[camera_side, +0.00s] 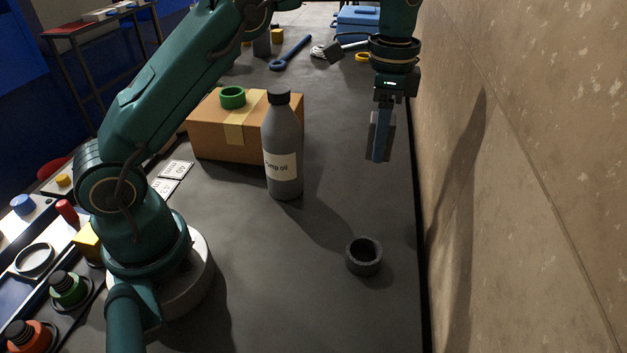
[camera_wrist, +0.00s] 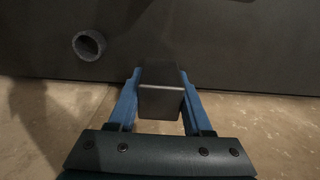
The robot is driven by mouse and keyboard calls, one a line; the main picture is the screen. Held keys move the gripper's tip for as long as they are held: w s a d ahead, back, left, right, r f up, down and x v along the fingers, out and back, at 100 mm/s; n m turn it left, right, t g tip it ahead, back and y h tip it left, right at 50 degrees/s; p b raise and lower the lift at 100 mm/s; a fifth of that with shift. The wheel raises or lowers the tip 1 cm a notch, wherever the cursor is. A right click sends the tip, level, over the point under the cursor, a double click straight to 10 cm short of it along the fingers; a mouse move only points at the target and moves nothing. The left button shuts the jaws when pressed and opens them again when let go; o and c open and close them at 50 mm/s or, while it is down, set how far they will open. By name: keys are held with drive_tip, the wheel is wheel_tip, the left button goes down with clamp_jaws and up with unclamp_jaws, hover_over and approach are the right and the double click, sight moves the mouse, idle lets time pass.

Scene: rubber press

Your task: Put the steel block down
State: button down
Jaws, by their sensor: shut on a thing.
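My gripper (camera_wrist: 161,98) is shut on the steel block (camera_wrist: 160,76), a dark grey block held between its two blue fingers in the wrist view. In the side view my gripper (camera_side: 380,150) points down at the right, close to the wall, with the steel block (camera_side: 389,138) partly hidden behind a finger. The block is held above the dark table (camera_side: 330,305), apart from it.
A black ring (camera_side: 364,257) lies on the table in front of my gripper; it also shows in the wrist view (camera_wrist: 89,45). A grey bottle (camera_side: 283,150) and a cardboard box (camera_side: 215,140) with a green ring (camera_side: 232,97) stand left. A stone wall (camera_side: 530,180) bounds the right.

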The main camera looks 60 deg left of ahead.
sight(368, 199)
drive_tip(key=shift+a+f, duration=0.15)
drive_tip(key=shift+f, duration=0.3)
drive_tip(key=shift+a+f, duration=0.1)
drive_tip(key=shift+f, duration=4.65)
drive_tip(key=shift+f, duration=0.15)
drive_tip(key=shift+c, duration=1.6)
unclamp_jaws()
drive_tip(key=shift+s, duration=0.1)
